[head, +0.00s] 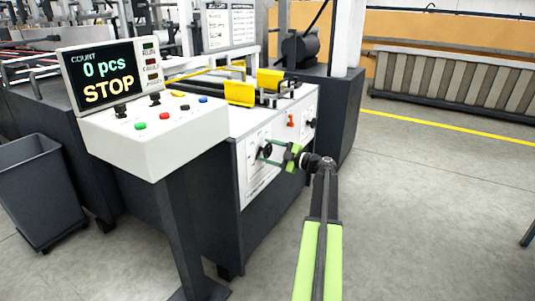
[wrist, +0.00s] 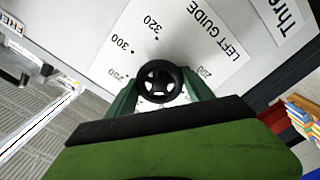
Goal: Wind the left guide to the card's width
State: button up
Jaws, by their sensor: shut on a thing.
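The left guide's black handwheel (wrist: 159,84) sits on a white scale plate (wrist: 205,45) printed "LEFT GUIDE", with numbers such as 300 and 320 around it. My gripper (wrist: 160,92) is shut on this knob, with one green finger on each side of it. In the head view my gripper (head: 276,153) reaches the knob (head: 264,151) on the machine's white side panel. The knob's pointer and part of the dial are hidden by the knob and fingers. Two yellow guides (head: 240,92) stand on top of the machine. The card cannot be made out.
A second black knob (head: 310,123) and an orange-red lever (head: 290,120) are on the same panel, to the right. A control box (head: 155,137) with a screen reading "0 pcs STOP" stands at left. A grey bin (head: 30,190) is far left.

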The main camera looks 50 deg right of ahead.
jog(key=shift+a, duration=0.2)
jog(key=o, duration=1.4)
jog(key=shift+c, duration=0.2)
jog(key=shift+d, duration=0.1)
jog(key=v, duration=1.7)
jog(key=shift+s, duration=0.15)
jog(key=shift+f, duration=0.1)
